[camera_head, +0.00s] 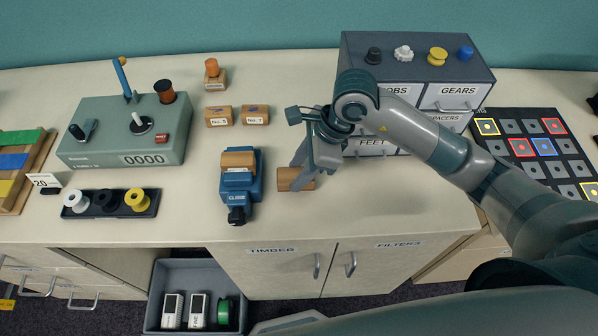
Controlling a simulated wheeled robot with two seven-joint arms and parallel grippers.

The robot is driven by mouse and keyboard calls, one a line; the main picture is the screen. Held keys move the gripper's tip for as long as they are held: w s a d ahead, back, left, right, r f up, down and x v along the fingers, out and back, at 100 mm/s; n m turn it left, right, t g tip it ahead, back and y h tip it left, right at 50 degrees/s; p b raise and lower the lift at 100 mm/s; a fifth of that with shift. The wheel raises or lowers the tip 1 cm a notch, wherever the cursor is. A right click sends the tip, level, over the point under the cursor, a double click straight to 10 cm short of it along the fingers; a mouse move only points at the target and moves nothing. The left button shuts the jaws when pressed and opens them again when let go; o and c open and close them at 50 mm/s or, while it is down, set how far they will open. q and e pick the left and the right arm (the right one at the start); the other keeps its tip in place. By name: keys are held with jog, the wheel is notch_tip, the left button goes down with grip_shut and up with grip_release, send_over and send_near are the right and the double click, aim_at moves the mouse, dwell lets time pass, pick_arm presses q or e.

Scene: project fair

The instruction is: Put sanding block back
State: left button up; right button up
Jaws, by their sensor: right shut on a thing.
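My right gripper (304,178) reaches in from the right and points down at the bench. It is shut on a small brown wooden block (284,179), which looks like the sanding block. The fingers hide part of the block, and I cannot tell whether it touches the bench top. The block is right of the blue vise and in front of the drawer cabinet. Two similar brown blocks with number labels, a left one (218,117) and a right one (255,115), stand side by side farther back. My left gripper is not in view.
The blue vise (238,186) holds a wooden piece. A drawer cabinet (415,57) with knobs on top stands behind my right gripper. A control box (100,146) and a spool tray (110,203) are at left. The front bench (350,215) is clear.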

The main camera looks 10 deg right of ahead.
jog(key=shift+f+p, duration=0.3)
jog(key=shift+f, duration=0.7)
jog(key=shift+f, duration=0.15)
jog(key=o, duration=1)
jog(key=shift+o, duration=0.2)
